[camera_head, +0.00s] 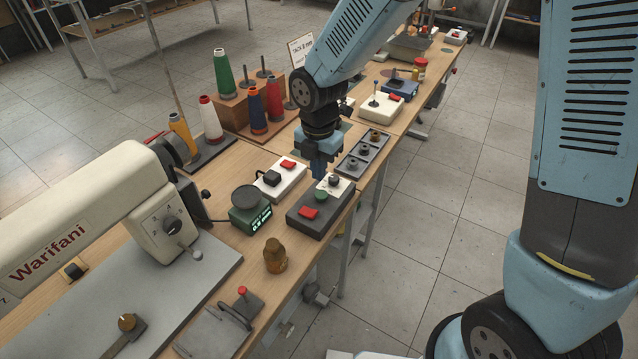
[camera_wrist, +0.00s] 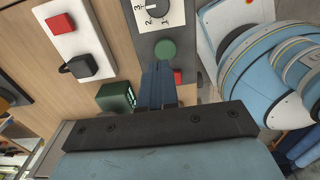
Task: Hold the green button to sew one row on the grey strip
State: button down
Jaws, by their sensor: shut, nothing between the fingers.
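A dark grey control box (camera_head: 325,218) stands on the wooden bench. It carries a green button (camera_head: 321,196), a red button (camera_head: 308,212) and a numbered dial (camera_head: 334,180). My gripper (camera_head: 318,178) is shut and empty, pointing down over the box. In the wrist view its blue fingers (camera_wrist: 158,68) end beside the green button (camera_wrist: 165,49) and partly cover the red button (camera_wrist: 178,77). I see no finger pressing the green button. The cream sewing machine (camera_head: 90,232) stands at the left. I cannot pick out a grey strip under its needle.
A white box (camera_head: 284,180) with a red switch and a small green-fronted device (camera_head: 249,213) stand left of the control box. A brass fitting (camera_head: 275,257) stands in front. A grey tray with knobs (camera_head: 363,156) lies behind. Thread cones (camera_head: 223,73) stand farther back.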

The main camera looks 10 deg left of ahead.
aim_at(318, 192)
notch_tip(318, 192, up, 7)
dwell(0.3)
dwell(0.4)
jog(key=d+r+m+t, duration=0.1)
jog(key=d+r+m, duration=0.55)
jog(key=d, duration=0.25)
jog(key=d+r+m+t, duration=0.2)
jog(key=d+r+m, duration=0.4)
jog(key=d+m, duration=0.25)
jog(key=s+d+r+m+t, duration=0.1)
jog(key=s+d+r+m, duration=0.2)
jog(key=s+d+m, duration=0.2)
jog(key=s+d+r+m+t, duration=0.1)
jog(key=s+d+r+m, duration=0.2)
jog(key=s+d+m, duration=0.3)
jog(key=d+m, duration=0.5)
jog(key=shift+m+t, duration=0.3)
